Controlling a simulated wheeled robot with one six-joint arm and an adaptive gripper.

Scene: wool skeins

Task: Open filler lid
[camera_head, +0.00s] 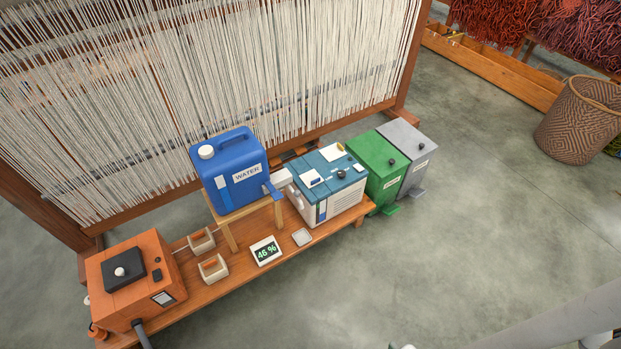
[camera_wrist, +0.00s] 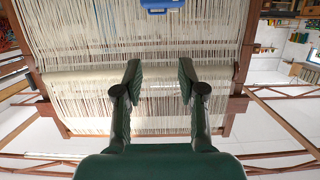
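My gripper (camera_wrist: 160,76) shows in the wrist view with its two dark green fingers spread apart and nothing between them. It faces the loom threads and is away from the machines. In the head view, an orange box machine (camera_head: 150,286) has a black square plate with a white knob (camera_head: 120,271) on top. A teal-topped white unit (camera_head: 325,185) has a flat top with small panels and a dark knob. A blue water can (camera_head: 226,180) has a white round cap (camera_head: 206,152). I cannot tell which of these covers is the filler lid; all look shut.
A low wooden bench (camera_head: 205,282) carries the machines, two small boxes and a 46 % display (camera_head: 266,251). Green (camera_head: 383,170) and grey (camera_head: 410,150) lidded bins stand at its right end. The loom (camera_head: 200,80) rises behind. A woven basket (camera_head: 578,120) stands right; floor in front is clear.

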